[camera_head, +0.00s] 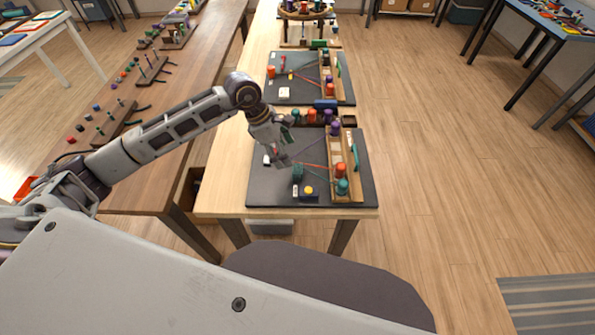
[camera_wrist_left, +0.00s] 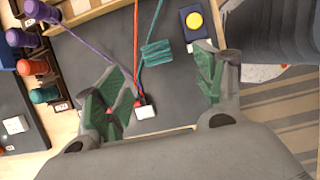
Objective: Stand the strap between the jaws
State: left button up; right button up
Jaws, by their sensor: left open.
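My left gripper (camera_head: 281,158) is open above the dark mat (camera_head: 312,197) of the near station. In the left wrist view its green-padded fingers (camera_wrist_left: 165,75) are spread wide. A teal ribbed piece (camera_wrist_left: 157,53) lies between and beyond the fingertips, with a teal cord running up from it; it also shows in the head view (camera_head: 297,174). I cannot tell which of these is the strap. Nothing is visibly gripped. My right gripper is out of view.
A blue block with a yellow button (camera_wrist_left: 194,20) sits on the mat. A wooden rack (camera_head: 336,177) with orange and teal spools borders it on the right. More spools (camera_head: 312,115) stand along the mat's far edge. A second mat (camera_head: 300,95) lies beyond.

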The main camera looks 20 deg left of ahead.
aim_at(297, 168)
pick_arm(q)
jog(key=shift+x, duration=2.2)
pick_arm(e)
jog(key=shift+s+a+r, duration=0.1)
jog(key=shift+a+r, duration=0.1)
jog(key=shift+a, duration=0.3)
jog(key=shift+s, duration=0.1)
pick_arm(q)
jog(key=shift+p+x, duration=0.5)
jog(key=shift+x, duration=0.4)
jog(key=shift+w+d+f, duration=0.1)
jog(key=shift+w+f, duration=0.1)
jog(key=shift+f, duration=0.25)
jog(key=shift+w+d+f, duration=0.1)
jog(key=shift+w+f, duration=0.1)
jog(key=shift+f, duration=0.25)
jog(key=shift+d+f, duration=0.15)
jog(key=shift+f, duration=0.2)
jog(key=shift+d+f+p, duration=0.1)
jog(key=shift+f+p, duration=0.2)
jog(key=shift+f, duration=0.1)
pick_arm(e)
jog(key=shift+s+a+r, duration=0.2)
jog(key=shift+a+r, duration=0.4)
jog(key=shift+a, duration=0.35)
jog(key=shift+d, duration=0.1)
